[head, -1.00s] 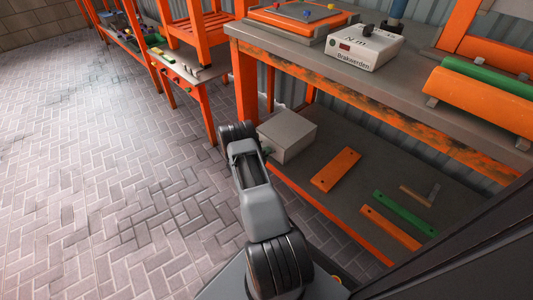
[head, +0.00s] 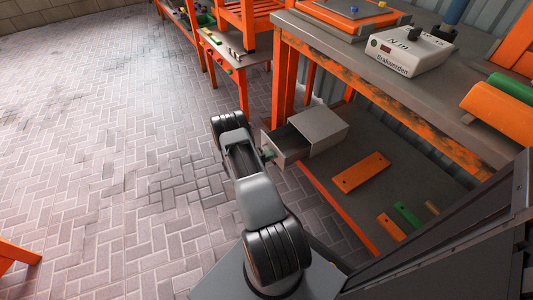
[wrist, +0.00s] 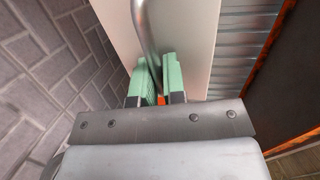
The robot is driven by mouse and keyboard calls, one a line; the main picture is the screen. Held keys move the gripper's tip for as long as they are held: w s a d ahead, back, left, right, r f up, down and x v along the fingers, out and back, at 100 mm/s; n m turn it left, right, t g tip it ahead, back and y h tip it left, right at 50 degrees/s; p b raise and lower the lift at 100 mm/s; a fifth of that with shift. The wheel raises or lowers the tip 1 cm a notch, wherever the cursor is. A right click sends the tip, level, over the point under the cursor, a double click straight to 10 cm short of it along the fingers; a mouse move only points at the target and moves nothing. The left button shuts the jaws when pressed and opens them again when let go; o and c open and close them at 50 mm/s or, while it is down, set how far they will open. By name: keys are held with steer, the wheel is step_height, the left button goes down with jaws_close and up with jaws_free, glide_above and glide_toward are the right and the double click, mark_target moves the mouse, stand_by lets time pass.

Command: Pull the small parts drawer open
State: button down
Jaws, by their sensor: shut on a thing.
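The small parts drawer (head: 293,153) is a grey metal drawer in a light grey box (head: 322,128) on the lower shelf of the orange workbench. It stands partly out of the box, and its dark inside shows from above. My gripper (head: 267,154) is at the drawer's front, mostly hidden behind my arm in the head view. In the wrist view, its green fingers (wrist: 160,80) are closed on the bent metal handle (wrist: 146,25) of the pale drawer front (wrist: 190,35).
An orange plank (head: 360,172) lies on the lower shelf right of the box, with a green strip (head: 407,215) further right. A white meter box (head: 412,52) stands on the bench top. Open paved floor (head: 110,150) lies to the left.

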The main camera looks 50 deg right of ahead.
steer(key=shift+s+f, duration=0.1)
steer(key=shift+s, duration=0.25)
steer(key=c, duration=1.2)
jaws_free()
steer(key=shift+c, duration=0.2)
steer(key=shift+w, duration=0.15)
steer(key=shift+a, duration=0.1)
steer(key=p+v, duration=0.3)
steer(key=v, duration=1)
steer(key=shift+a, duration=0.3)
steer(key=shift+w, duration=0.15)
